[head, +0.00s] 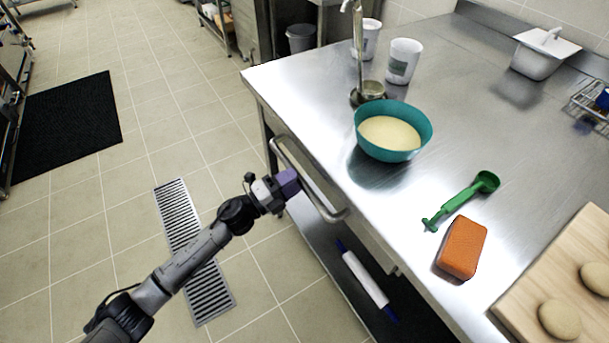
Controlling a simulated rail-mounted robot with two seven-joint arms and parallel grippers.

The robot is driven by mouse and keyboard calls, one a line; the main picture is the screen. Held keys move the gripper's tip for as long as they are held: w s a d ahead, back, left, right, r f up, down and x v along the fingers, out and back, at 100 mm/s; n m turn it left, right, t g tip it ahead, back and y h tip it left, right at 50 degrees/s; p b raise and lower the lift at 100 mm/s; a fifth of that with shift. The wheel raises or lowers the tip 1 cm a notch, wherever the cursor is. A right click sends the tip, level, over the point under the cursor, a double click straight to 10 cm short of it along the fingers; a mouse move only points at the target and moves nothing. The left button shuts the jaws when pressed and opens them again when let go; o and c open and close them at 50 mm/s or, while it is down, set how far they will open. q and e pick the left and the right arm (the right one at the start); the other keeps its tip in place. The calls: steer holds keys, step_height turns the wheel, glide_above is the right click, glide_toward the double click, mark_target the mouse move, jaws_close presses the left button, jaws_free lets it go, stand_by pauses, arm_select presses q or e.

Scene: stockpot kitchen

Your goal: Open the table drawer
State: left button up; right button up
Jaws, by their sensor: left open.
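The steel table (300,85) has a drawer under its left edge, with a long bar handle (325,209) along the front. The drawer front is mostly hidden under the tabletop edge, and I cannot tell whether it stands out at all. My left gripper (290,182) reaches in from the lower left and is at the handle, near the middle of the bar. Its jaws are open; whether the bar lies between the fingers is too small to tell. My right gripper is not in view.
On the tabletop are a teal bowl (393,131), a green scoop (462,200), an orange sponge (462,248), white tubs (403,61) and a cutting board (560,275) with dough pieces. A rolling pin (365,279) lies on the lower shelf.

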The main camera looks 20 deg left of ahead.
arm_select(q)
steer(key=shift+b+x, duration=0.4)
steer(key=shift+x, duration=1.75)
steer(key=shift+a, duration=0.1)
jaws_close()
